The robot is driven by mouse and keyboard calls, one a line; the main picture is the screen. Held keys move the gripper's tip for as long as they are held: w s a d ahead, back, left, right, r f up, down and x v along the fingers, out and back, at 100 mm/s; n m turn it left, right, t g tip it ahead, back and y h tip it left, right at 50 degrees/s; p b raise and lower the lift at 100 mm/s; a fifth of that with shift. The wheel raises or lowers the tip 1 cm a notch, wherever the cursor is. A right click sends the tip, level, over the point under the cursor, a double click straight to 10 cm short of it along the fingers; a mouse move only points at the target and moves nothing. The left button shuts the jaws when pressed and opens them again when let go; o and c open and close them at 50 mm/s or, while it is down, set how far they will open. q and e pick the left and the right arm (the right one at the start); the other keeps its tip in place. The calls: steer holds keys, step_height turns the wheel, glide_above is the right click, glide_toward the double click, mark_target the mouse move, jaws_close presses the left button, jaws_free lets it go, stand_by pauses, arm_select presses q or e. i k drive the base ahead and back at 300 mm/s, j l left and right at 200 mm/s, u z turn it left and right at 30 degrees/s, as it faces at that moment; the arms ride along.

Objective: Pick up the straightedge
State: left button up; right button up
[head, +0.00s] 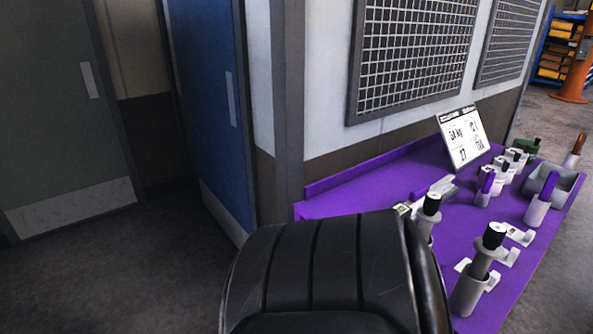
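I cannot make out a straightedge for certain in the head view. A purple bench (390,190) runs along the wall at the right, with several small tools and holders on it. A black-topped tool (490,245) stands upright in a grey cup (467,294) near the front. Another black-topped tool (430,212) stands further left. A grey holder with a purple piece (538,205) stands to the right. The near left part of the bench is hidden. Neither of my grippers shows.
A white sign (461,138) stands tilted at the back of the bench. Mesh panels (415,50) hang on the wall above. A blue door (205,100) and a grey door (50,110) are at left, with open floor (90,270) before them. Shelving (560,45) stands far right.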

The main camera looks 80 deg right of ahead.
mark_target(416, 198)
steer(key=i+l+z, duration=0.1)
steer(key=z, duration=0.35)
steer(key=i+z, duration=0.4)
steer(key=i+j+z, duration=0.1)
steer(key=z, duration=0.35)
steer(key=i+j+z, duration=0.1)
steer(key=i+z, duration=0.15)
steer(key=z, duration=0.15)
